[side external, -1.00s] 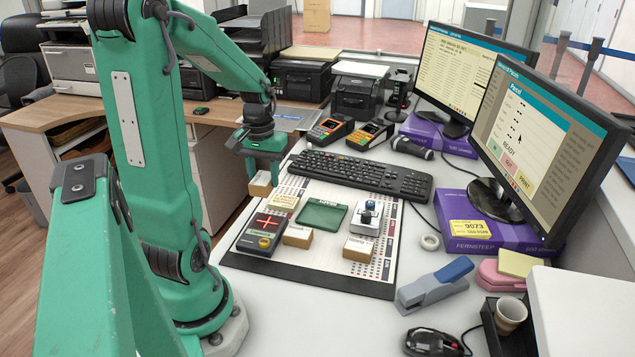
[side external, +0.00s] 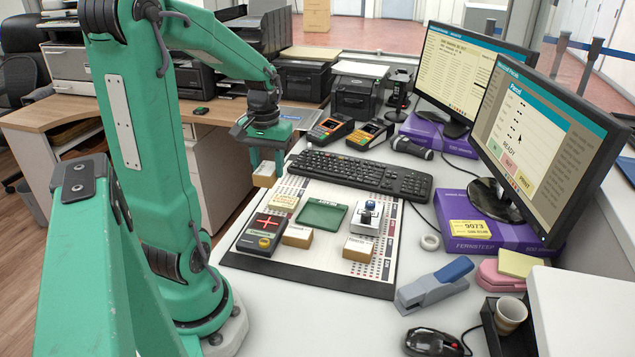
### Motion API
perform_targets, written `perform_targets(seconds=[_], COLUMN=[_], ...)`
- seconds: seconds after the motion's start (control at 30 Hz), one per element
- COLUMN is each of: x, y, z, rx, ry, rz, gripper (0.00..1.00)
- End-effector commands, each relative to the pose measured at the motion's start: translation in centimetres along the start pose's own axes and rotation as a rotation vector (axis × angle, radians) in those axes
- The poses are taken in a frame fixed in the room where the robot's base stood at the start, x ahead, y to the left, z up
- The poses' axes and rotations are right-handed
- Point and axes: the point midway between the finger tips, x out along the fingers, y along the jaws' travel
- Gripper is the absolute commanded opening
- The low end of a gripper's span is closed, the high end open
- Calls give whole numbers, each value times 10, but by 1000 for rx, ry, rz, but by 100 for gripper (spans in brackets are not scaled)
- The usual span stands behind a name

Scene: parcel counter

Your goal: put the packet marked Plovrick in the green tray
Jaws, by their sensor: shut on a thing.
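My gripper (side external: 267,167) is shut on a small brown packet with a pale top (side external: 264,181), at the back left of the mat. The packet appears held a little above the surface. The green tray (side external: 322,216) lies flat on the mat, to the right of and nearer than my gripper, and looks empty. Other small packets sit near it: a pale-topped one (side external: 284,202) at its left, a brown one (side external: 297,236) in front, and another brown one (side external: 359,249) at the front right. The packet names are too small to read, so I cannot tell which is Plovrick.
A dark device with a red cross (side external: 263,231) stands left of the tray, and a white device with a blue knob (side external: 368,216) right of it. A keyboard (side external: 365,174) lies behind. The front strip of the mat (side external: 330,278) is clear.

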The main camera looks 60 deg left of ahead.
Motion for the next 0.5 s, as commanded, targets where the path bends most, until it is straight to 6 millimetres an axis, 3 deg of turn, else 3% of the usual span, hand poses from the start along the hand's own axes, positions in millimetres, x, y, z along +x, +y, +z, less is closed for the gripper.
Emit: perform_targets(seconds=[0.27, 0.5], x=[8, 18], y=[45, 98], z=[-8, -8], rx=[26, 50], ry=[0, 0], rz=[0, 0], gripper=[15, 15])
